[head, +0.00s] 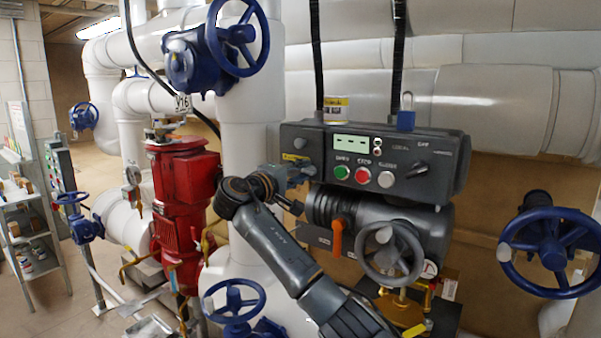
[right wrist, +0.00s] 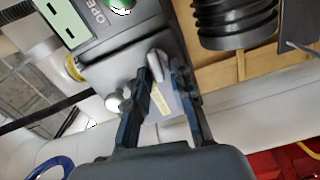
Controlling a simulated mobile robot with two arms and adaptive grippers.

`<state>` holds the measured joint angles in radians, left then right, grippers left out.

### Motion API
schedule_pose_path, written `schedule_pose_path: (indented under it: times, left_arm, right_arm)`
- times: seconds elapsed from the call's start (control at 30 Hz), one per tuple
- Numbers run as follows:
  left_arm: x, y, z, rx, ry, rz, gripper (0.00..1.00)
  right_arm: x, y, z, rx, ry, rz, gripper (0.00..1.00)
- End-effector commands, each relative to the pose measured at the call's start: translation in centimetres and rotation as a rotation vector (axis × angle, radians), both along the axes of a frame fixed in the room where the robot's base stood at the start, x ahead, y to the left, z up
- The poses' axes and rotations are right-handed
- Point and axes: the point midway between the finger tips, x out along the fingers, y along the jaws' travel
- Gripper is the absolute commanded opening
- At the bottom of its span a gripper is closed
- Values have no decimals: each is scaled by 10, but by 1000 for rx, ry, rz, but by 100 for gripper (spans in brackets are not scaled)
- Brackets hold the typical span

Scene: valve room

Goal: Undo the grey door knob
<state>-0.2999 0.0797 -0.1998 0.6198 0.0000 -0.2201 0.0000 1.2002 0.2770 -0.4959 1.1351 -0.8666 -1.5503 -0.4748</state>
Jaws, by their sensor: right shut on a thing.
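The grey door knob (right wrist: 156,66), a narrow rounded handle, sits at the end of the dark control box (head: 365,145), beside a yellow label (right wrist: 161,101). In the right wrist view it lies between the fingers of my right gripper (right wrist: 163,74), which is shut on it. In the head view my right gripper (head: 302,178) reaches the lower left end of the box and mostly hides the knob there. A round grey knob (head: 300,143) sits above it on the box. My left gripper is not in view.
A grey handwheel (head: 390,253) and orange lever (head: 337,238) are right of my arm. Blue handwheels stand at lower left (head: 233,302) and right (head: 552,250). A red pump (head: 182,200) and white pipes are left. A padlock (head: 406,112) and a tin (head: 336,109) sit atop the box.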

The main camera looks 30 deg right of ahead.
Motion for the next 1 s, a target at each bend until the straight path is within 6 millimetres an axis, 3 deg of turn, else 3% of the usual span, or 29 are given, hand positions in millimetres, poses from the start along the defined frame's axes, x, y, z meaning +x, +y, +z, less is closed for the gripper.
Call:
schedule_pose_path:
  times: [0.1, 0.13, 0.2, 0.57, 1.0]
  left_arm:
    - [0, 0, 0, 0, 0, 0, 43]
    - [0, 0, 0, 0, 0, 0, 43]
    - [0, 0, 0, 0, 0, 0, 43]
    - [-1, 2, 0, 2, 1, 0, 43]
    - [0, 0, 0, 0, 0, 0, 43]
  right_arm:
    - [0, 1, 0, 0, 0, 2, 0]
    - [0, 1, 0, 0, 0, 2, 25]
    - [0, 1, 0, 1, -1, 2, 33]
    - [-1, 6, 0, 0, -1, 3, 33]
    - [-32, 84, -1, 1, -1, 5, 33]
